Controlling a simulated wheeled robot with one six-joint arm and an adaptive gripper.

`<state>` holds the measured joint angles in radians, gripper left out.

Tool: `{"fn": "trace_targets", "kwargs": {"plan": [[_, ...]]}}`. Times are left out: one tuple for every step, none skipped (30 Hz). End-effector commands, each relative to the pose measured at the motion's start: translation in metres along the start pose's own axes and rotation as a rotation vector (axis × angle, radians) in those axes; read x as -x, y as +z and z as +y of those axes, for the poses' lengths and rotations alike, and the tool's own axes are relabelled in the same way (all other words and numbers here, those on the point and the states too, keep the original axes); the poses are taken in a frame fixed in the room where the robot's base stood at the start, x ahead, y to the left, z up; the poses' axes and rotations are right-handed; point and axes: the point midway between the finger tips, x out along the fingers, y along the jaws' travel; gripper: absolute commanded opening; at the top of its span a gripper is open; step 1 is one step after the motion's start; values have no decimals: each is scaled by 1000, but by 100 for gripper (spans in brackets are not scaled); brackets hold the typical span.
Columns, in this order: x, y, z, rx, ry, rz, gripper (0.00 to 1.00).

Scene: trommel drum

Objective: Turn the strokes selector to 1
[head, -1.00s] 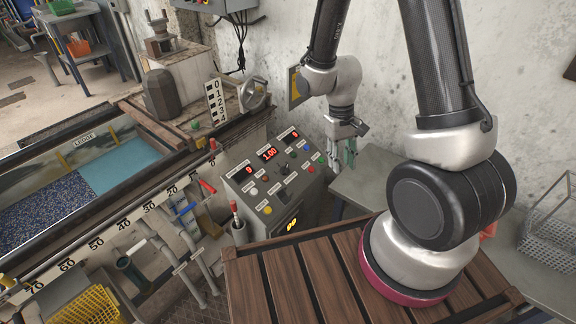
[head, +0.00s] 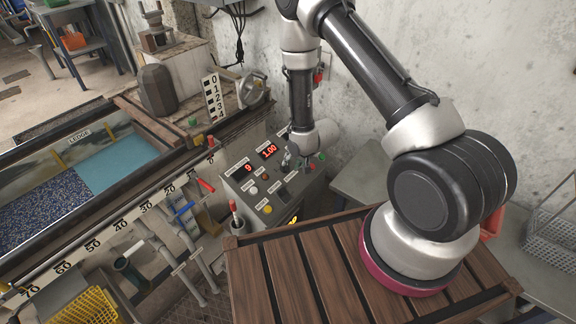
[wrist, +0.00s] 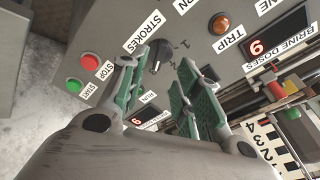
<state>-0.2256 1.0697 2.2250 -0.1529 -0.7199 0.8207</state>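The strokes selector (wrist: 160,55) is a dark knob beside the STROKES label on the grey control panel (wrist: 105,30). Small numerals are printed next to it in the wrist view; I cannot tell surely which one its pointer faces. My gripper (wrist: 163,70) is open, its two green-padded fingers on either side of the knob in the picture. I see no clear contact with the knob. In the head view my gripper (head: 291,160) is over the upper right part of the panel (head: 240,187) and hides the selector.
Red (wrist: 90,61) and green (wrist: 74,85) buttons, labelled STOP and START, lie left of the selector. An orange TRIP lamp (wrist: 220,24) and a brine doses display (wrist: 258,47) lie right. In the head view a trough with a blue ledge (head: 118,160) stands left of the panel.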

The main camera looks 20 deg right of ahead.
Motion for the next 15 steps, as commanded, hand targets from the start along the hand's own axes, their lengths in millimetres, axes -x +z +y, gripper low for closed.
{"fn": "trace_targets", "kwargs": {"plan": [[-10, 1, 1, 1, 1, -2, 32], [-15, 1, 1, 1, 2, -2, 32], [-22, 1, 1, 1, 2, -2, 32], [-27, 1, 1, 2, 2, -2, 32], [-32, 1, 1, 2, 2, -2, 32], [-38, 1, 1, 2, 1, -1, 32], [-42, 1, 1, 2, 2, -2, 32], [-46, 1, 1, 2, 2, -1, 32], [-50, 1, 1, 2, 2, -1, 32], [-52, 1, 1, 2, 2, -2, 32], [-54, 1, 1, 2, 2, -1, 32], [-56, 1, 1, 2, 2, -1, 32], [-57, 1, 1, 2, 2, -2, 32], [-58, 1, 1, 2, 3, -2, 32], [-58, 1, 1, 2, 3, -2, 32]]}}
